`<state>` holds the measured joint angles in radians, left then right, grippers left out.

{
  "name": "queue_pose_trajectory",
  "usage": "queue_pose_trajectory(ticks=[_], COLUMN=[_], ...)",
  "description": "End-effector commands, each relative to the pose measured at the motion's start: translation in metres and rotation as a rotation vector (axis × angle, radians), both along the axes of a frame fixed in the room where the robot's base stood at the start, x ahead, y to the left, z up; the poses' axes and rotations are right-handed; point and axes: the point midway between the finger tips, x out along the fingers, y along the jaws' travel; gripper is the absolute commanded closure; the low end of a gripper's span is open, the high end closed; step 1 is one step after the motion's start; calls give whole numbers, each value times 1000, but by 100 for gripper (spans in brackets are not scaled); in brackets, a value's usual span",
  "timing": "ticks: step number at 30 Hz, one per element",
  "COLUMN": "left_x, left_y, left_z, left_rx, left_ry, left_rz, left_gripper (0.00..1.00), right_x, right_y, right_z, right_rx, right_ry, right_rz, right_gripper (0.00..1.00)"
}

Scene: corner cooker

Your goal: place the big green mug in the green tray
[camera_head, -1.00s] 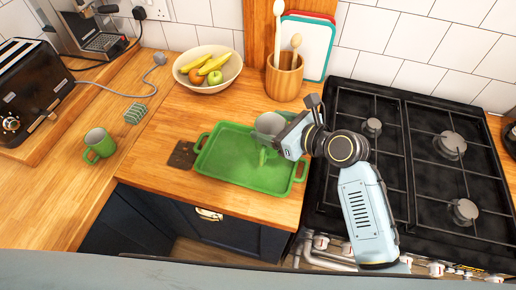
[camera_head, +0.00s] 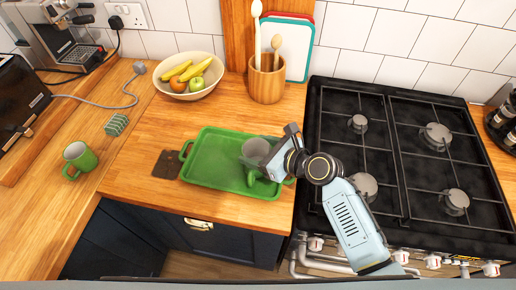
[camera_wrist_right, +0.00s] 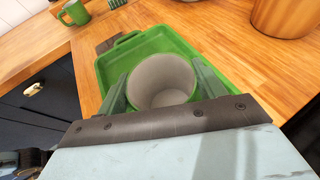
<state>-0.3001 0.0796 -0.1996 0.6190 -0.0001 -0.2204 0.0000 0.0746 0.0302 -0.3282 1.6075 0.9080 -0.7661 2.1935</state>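A green mug with a pale grey inside (camera_head: 255,150) is at the right part of the green tray (camera_head: 214,164). My right gripper (camera_head: 277,158) is at its right side. In the right wrist view the mug (camera_wrist_right: 161,80) sits between the two fingers, which look closed on its sides, and its open top faces the camera. The tray rim (camera_wrist_right: 104,68) shows around and below it. Whether the mug's base touches the tray is hidden. A second green mug (camera_head: 80,160) stands on the counter at the left. My left gripper is out of view.
A fruit bowl (camera_head: 190,78) and a wooden utensil pot (camera_head: 266,80) stand behind the tray. The gas hob (camera_head: 395,150) lies to the right. A dark flat piece (camera_head: 167,165) lies by the tray's left handle. A green rack (camera_head: 117,125) is at the left.

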Motion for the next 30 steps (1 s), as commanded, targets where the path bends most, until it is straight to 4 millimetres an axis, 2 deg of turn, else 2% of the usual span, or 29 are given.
queue_pose_trajectory(ticks=[1,5,16,20,30], left_x=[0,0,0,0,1], left_y=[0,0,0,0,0], left_z=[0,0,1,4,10], left_rx=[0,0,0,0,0], left_ry=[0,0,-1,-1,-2], left_rz=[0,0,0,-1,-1], left_gripper=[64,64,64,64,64], right_x=[0,0,-2,-12,-52], right_y=[0,0,-2,-16,-69], right_z=[0,0,4,11,38], right_rx=[0,1,0,0,-2], right_ry=[0,1,0,1,0], right_rz=[0,0,-1,-1,-1], right_gripper=[26,10,10,10,10])
